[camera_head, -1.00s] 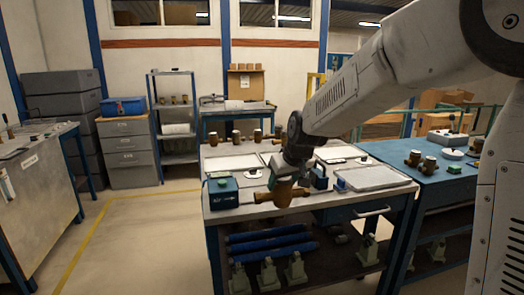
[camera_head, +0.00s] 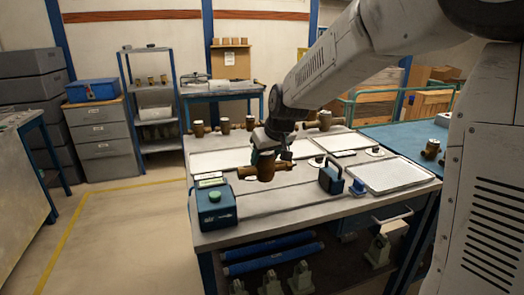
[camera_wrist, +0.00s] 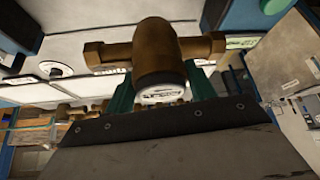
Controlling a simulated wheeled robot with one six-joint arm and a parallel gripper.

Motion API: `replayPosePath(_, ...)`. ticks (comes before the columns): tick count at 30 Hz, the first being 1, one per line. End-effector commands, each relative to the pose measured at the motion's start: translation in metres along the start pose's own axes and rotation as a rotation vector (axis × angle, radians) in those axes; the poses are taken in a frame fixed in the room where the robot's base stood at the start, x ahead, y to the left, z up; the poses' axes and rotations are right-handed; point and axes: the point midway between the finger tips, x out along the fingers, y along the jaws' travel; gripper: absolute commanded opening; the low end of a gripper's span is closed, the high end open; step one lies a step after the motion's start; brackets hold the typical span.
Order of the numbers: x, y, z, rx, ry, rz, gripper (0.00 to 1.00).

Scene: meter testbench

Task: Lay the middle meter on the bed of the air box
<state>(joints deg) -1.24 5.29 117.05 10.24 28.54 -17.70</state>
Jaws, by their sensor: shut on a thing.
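A brown brass meter (camera_head: 264,168) hangs in my gripper (camera_head: 268,148) above the bench. In the wrist view, the meter (camera_wrist: 157,52) lies across the jaws with pipe ends to both sides. The green fingers of my gripper (camera_wrist: 160,88) are shut on its body, and a pale round face shows between them. The air box (camera_head: 215,207), a dark teal unit with a green button, sits at the bench's front left. A blue block with a handle (camera_head: 331,179) stands to its right. The meter appears above the strip between them; its exact height is unclear.
Several other brass meters (camera_head: 225,125) stand along the bench's back edge. White trays (camera_head: 393,176) lie on the bench top (camera_head: 280,212). A small blue clamp (camera_head: 357,187) stands near the right tray. A second blue bench (camera_head: 400,137) is at the right.

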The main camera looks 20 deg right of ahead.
Motion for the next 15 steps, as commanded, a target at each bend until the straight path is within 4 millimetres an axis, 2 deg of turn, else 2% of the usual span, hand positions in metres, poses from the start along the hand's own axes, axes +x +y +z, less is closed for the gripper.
replayPosePath(15, 0.032, 0.001, 0.018, 0.001, 0.001, 0.001, 0.08)
